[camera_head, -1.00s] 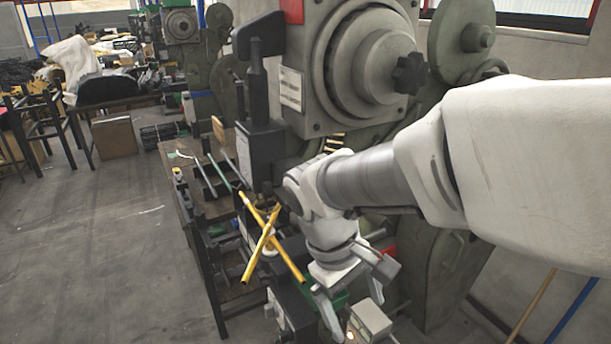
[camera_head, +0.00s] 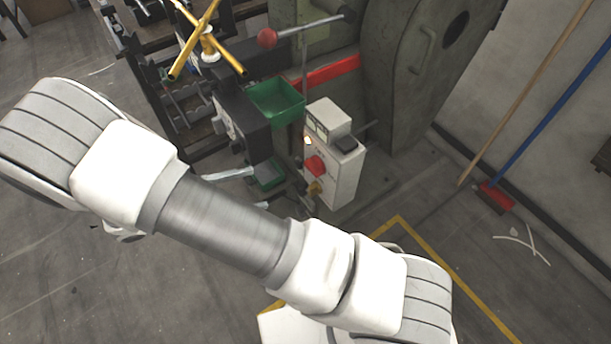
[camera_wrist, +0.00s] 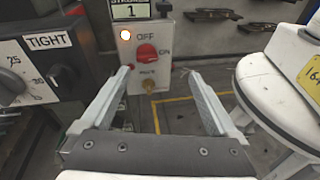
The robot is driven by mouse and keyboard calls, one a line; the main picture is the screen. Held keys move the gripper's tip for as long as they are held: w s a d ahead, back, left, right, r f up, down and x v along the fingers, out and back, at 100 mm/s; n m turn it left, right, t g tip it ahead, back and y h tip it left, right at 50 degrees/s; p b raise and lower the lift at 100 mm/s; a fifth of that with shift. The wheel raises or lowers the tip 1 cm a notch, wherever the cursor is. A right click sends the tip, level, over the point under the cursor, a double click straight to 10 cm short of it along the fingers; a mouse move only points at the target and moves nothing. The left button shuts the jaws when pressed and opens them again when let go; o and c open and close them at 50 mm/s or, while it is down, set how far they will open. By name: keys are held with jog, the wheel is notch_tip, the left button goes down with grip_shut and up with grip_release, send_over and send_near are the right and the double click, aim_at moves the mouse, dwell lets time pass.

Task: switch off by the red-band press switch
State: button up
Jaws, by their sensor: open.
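The press with the red band (camera_head: 332,72) has a pale switch box (camera_head: 345,175) on its front. A red rotary switch (camera_head: 315,165) is on the box face. In the wrist view the red switch (camera_wrist: 147,52) sits below the word OFF, with ON to its right. I cannot tell which way it points. A lamp (camera_wrist: 125,35) at its upper left glows. My gripper (camera_wrist: 158,74) is open and empty, its fingers spread in front of the box, the switch showing between them. In the head view my arm hides most of the gripper.
A brass-coloured knob (camera_wrist: 149,86) is under the switch. A dial marked TIGHT (camera_wrist: 22,70) stands close on the left. Broom handles lean at the right wall.

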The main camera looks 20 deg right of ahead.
aim_at(309, 170)
notch_tip(309, 170, down, 6)
jog(key=a+n+t+h+b, duration=0.1)
jog(key=a+n+t+b, duration=0.1)
jog(key=n+t, duration=0.1)
jog(key=x, duration=0.5)
jog(key=b+x, duration=0.1)
jog(key=x, duration=0.5)
jog(key=r+b+x, duration=0.1)
jog(key=x, duration=0.5)
jog(key=shift+s+d, duration=0.15)
jog(key=c, duration=1.4)
